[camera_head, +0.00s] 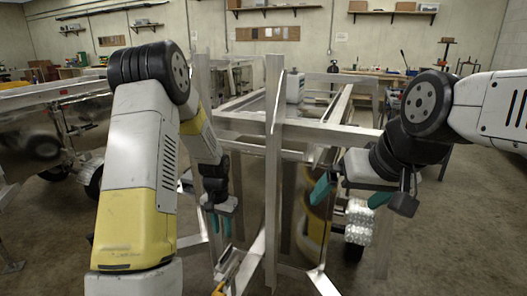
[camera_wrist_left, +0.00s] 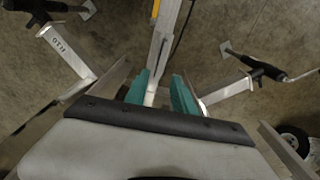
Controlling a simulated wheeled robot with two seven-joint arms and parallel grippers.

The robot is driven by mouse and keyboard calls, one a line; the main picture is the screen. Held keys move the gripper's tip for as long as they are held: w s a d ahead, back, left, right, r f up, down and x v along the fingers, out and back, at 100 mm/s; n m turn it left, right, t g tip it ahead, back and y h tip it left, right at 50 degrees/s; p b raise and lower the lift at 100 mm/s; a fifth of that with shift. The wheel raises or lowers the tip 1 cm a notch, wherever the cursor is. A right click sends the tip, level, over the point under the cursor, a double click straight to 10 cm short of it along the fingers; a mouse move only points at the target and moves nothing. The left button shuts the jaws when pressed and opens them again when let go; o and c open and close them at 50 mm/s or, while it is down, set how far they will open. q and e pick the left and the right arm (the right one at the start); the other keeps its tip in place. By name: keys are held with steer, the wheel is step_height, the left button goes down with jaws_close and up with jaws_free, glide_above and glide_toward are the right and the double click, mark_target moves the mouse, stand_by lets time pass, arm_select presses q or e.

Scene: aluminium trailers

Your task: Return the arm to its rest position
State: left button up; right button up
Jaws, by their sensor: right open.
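My left gripper (camera_head: 220,224) points down in front of the aluminium trailer frame (camera_head: 273,150). In the left wrist view its teal fingers (camera_wrist_left: 160,92) stand apart. A metal beam shows between and beyond them, and I see nothing held; whether the fingers touch the beam I cannot tell. My right gripper (camera_head: 351,192) reaches in from the right, near the frame's right side. Its teal fingers are spread wide with nothing between them.
Frame uprights and rails stand close to both grippers. Jack legs with crank handles (camera_wrist_left: 262,72) show in the left wrist view. Bare floor (camera_head: 450,245) lies at the right.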

arm_select(q)
steer(key=s+r+t, duration=0.2)
steer(key=s+r, duration=0.1)
steer(key=r, duration=0.9)
steer(key=s+d+r+n+t+h, duration=0.2)
steer(key=s+r+n+t, duration=0.1)
steer(key=s+r, duration=1.5)
steer(key=s, duration=0.2)
steer(key=shift+s+d+t, duration=0.15)
steer(key=shift+s+t, duration=0.25)
arm_select(e)
steer(key=shift+c, duration=0.2)
